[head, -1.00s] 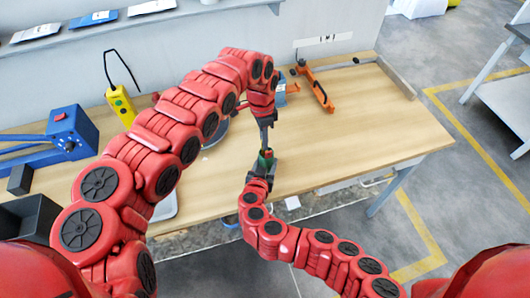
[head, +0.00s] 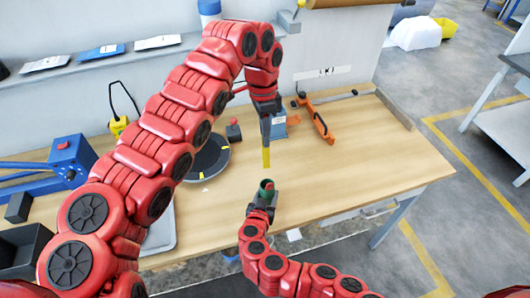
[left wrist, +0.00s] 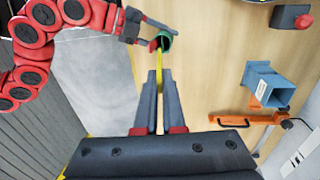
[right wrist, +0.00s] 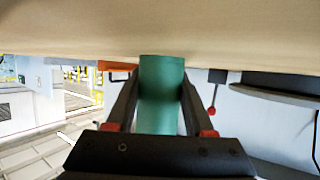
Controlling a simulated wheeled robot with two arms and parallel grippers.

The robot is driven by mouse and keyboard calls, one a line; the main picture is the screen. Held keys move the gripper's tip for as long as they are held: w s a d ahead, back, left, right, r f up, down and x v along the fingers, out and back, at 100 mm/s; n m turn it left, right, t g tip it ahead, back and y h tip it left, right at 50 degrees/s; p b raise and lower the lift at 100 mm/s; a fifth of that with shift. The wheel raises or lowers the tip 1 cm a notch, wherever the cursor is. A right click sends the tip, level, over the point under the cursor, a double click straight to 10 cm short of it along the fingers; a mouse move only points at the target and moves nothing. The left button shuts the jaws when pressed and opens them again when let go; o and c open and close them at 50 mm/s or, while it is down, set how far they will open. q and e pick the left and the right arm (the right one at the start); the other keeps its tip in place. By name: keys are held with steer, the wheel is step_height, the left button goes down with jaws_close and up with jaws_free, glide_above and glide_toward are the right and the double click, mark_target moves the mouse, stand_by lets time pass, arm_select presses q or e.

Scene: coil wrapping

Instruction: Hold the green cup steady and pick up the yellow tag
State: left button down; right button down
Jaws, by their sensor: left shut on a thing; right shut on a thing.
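The green cup (head: 267,187) stands near the front edge of the table. My right gripper (head: 261,202) is shut on it; the cup (right wrist: 161,95) fills the space between the fingers (right wrist: 160,108) in the right wrist view. My left gripper (head: 266,132) is above and a little behind the cup, shut on the yellow tag (head: 266,158). The tag is a thin strip hanging down, apart from the cup in the head view. In the left wrist view the tag (left wrist: 159,66) sticks out past the fingertips (left wrist: 159,80) towards the cup (left wrist: 165,40).
A dark round plate (head: 208,158) with yellow marks lies behind my left arm. A blue-grey holder (head: 279,125) and an orange tool (head: 318,120) are at the back. A blue machine (head: 70,160) stands at the left. The right part of the table (head: 370,150) is clear.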

arm_select(q)
steer(key=shift+r, duration=1.05)
arm_select(e)
steer(key=shift+c, duration=1)
jaws_free()
steer(key=shift+s, duration=0.1)
steer(key=v, duration=1.1)
steer(key=shift+s+a+r, duration=0.15)
steer(key=shift+s, duration=0.25)
